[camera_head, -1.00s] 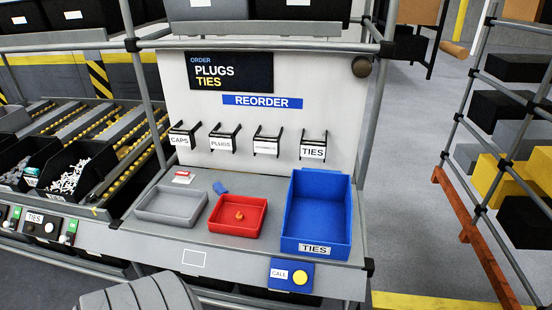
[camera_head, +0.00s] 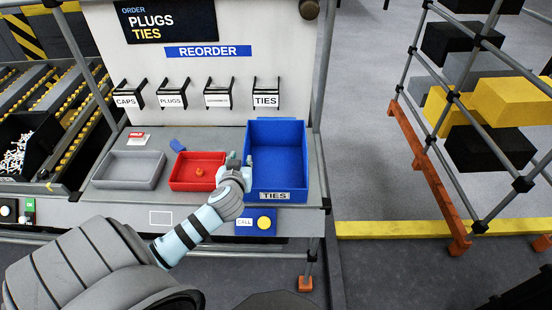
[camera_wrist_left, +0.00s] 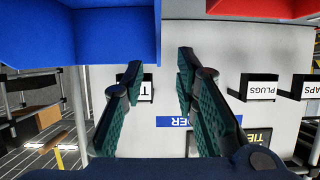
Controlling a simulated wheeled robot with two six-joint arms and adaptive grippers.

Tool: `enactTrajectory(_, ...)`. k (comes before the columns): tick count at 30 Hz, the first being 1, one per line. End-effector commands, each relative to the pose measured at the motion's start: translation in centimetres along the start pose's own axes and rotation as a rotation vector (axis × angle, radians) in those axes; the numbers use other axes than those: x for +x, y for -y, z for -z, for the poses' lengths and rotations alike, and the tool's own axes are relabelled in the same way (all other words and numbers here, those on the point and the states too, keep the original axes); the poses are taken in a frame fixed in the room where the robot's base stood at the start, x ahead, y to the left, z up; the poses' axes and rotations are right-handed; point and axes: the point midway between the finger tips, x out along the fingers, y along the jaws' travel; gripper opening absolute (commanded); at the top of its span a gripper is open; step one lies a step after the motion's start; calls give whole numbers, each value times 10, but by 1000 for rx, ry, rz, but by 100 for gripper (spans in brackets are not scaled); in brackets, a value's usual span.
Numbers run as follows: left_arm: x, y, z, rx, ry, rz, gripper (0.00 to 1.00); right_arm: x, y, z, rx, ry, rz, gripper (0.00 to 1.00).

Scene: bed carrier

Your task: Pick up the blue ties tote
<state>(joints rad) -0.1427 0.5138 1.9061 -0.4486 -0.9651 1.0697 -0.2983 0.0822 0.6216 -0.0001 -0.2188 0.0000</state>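The blue ties tote (camera_head: 275,164) stands upright on the right of the grey workbench, open at the top, with a TIES label on its front. My left gripper (camera_head: 238,164) is at the tote's left wall, between it and the red tray. In the left wrist view the gripper (camera_wrist_left: 160,62) is open, its two fingers apart. There the tote's blue side (camera_wrist_left: 110,35) reaches in between the fingertips; I cannot tell whether they touch it. My right gripper is out of view.
A red tray (camera_head: 183,184) with a small orange part and a grey tray (camera_head: 112,181) stand left of the tote. A blue call box (camera_head: 257,222) is in front of it. Labelled hooks (camera_head: 216,94) hang behind. Floor is clear to the right, before a rack (camera_head: 455,95).

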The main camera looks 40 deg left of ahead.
Motion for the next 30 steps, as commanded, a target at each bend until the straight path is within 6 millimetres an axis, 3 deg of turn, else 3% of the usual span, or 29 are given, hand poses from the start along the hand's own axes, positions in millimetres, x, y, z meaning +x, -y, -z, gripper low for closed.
enactTrajectory(3, 27, -1, -3, 0, 1, 0, 28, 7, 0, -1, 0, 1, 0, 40)
enactTrajectory(8, 46, -1, -3, -1, 2, -2, 28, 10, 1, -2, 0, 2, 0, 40)
enactTrajectory(15, 88, -2, -5, 0, 3, -3, 28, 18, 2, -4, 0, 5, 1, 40)
enactTrajectory(22, 92, -2, -4, 1, 5, -4, 28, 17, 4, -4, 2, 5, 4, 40)
enactTrajectory(27, 91, -2, -4, 1, 5, -4, 0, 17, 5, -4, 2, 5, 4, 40)
enactTrajectory(30, 91, -2, -4, 1, 5, -4, 0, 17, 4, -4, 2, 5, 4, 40)
